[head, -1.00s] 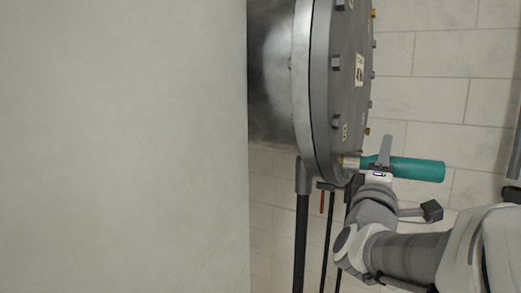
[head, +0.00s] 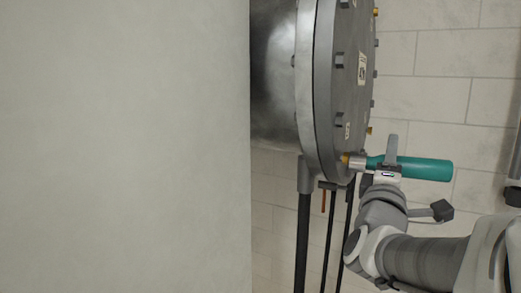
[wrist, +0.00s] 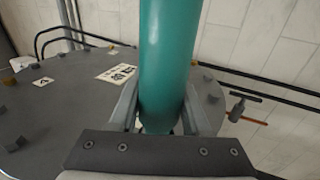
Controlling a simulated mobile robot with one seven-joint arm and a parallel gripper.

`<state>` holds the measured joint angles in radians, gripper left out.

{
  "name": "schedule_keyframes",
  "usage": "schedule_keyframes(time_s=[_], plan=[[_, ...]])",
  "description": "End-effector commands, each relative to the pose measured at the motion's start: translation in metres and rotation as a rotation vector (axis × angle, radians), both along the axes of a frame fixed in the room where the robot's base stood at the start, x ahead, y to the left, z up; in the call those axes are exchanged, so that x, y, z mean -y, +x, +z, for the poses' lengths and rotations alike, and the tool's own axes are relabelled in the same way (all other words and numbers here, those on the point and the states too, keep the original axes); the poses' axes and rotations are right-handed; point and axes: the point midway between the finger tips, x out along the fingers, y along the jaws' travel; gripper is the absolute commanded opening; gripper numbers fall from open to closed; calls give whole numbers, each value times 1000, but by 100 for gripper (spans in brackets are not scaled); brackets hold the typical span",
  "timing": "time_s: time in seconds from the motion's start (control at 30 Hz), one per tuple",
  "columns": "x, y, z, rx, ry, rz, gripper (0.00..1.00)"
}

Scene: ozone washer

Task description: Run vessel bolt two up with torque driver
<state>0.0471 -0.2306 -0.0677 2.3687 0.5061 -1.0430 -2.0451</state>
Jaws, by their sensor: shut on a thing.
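The torque driver (head: 415,168) has a teal handle and a short metal nose, and lies nearly level in the head view. My gripper (head: 388,163) is shut on its handle near the nose. The nose points left at a brass-coloured bolt (head: 346,158) on the lower rim of the vessel lid (head: 345,90); I cannot tell whether they touch. In the wrist view the handle (wrist: 168,60) stands between my fingers and hides part of the lid (wrist: 75,115). Bolt number two cannot be told by its label here.
A pale blank surface (head: 120,150) fills the left of the head view. Grey bolts and white labels (head: 362,67) dot the lid. Dark legs and pipes (head: 303,240) stand below the vessel. A T-handled fitting (wrist: 243,103) shows at right in the wrist view. A tiled wall (head: 430,100) is behind.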

Motion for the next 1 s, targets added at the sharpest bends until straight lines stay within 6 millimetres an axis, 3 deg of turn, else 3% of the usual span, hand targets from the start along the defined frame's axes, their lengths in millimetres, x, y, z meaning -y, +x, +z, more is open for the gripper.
schedule_keyframes(time_s=[1.0], plan=[[40, -26, 2, 6, 1, -10, 0]])
